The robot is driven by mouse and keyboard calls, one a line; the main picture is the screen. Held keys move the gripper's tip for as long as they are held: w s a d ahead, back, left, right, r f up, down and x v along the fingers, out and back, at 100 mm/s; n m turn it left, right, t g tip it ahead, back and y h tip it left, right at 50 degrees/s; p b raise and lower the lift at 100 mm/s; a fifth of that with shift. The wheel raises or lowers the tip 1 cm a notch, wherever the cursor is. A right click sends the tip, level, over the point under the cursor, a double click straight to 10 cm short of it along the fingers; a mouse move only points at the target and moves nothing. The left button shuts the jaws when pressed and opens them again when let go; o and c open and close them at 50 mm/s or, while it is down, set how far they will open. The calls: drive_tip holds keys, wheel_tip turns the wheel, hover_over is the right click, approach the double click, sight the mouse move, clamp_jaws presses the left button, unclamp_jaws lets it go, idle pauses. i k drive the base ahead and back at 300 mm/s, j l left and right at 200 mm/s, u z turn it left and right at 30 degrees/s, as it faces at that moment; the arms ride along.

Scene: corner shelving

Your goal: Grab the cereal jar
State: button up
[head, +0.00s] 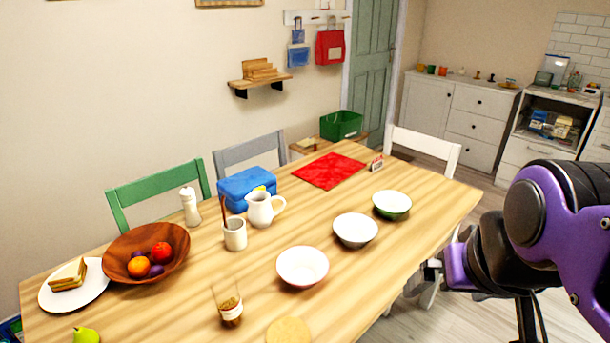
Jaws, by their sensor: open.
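A clear, glass-like jar (229,307) with brown contents in its lower part stands upright near the front of the wooden table (345,290). It is the closest match to the cereal jar, but the contents are too small to identify for sure. My purple and black arm is at the right edge, beyond the table's right side and well apart from the jar. I cannot make out any gripper fingers in this view.
Bowls (302,267) stand right of the jar, with a round board (288,331) nearby. A cup (235,234), white pitcher (264,209), blue box (247,186) and fruit bowl (120,243) stand behind or left. A white chair (423,147) is at the far end.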

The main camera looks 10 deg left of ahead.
sight(224, 285)
drive_tip(key=u, duration=1.4)
